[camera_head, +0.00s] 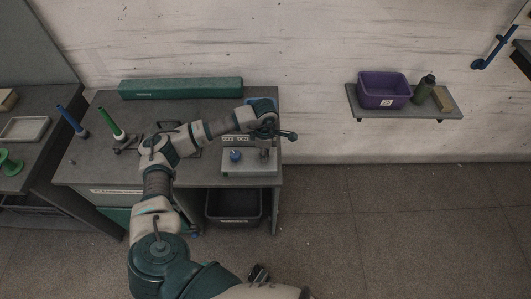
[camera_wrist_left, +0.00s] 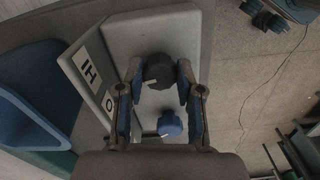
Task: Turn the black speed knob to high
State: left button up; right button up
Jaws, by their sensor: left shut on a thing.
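The black speed knob (camera_wrist_left: 159,73) sits on the pale control box (camera_wrist_left: 190,28), between the fingers of my left gripper (camera_wrist_left: 160,68) in the left wrist view. The fingers are shut on its two sides. A short white mark shows on the knob's lower left edge. A blue knob (camera_wrist_left: 171,124) stands beside it on the same box. In the head view my left gripper (camera_head: 268,133) reaches down over the box (camera_head: 247,166) and hides most of the black knob. My right gripper (camera_head: 259,273) is small and dark at the bottom.
A blue container (camera_wrist_left: 35,90) is left of the control box. A wall shelf (camera_head: 405,112) carries a purple bin (camera_head: 384,90). The floor to the right is clear.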

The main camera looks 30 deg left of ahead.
pick_arm(q)
jog(key=m+b, duration=0.2)
jog(key=m, duration=0.4)
jog(key=shift+a+r+m+b, duration=0.15)
jog(key=shift+m+b, duration=0.6)
jog(key=shift+m, duration=0.75)
pick_arm(e)
jog(key=w+r, duration=0.4)
jog(key=r, duration=0.5)
jog(key=shift+w+a, duration=0.15)
jog(key=shift+a, duration=0.15)
jog(key=shift+r, duration=0.1)
pick_arm(q)
jog(key=o, duration=0.9)
jog(key=shift+o, duration=1.3)
pick_arm(e)
jog(key=shift+t, duration=0.3)
pick_arm(q)
notch_tip(320, 180, up, 12)
jog(key=shift+f, duration=0.2)
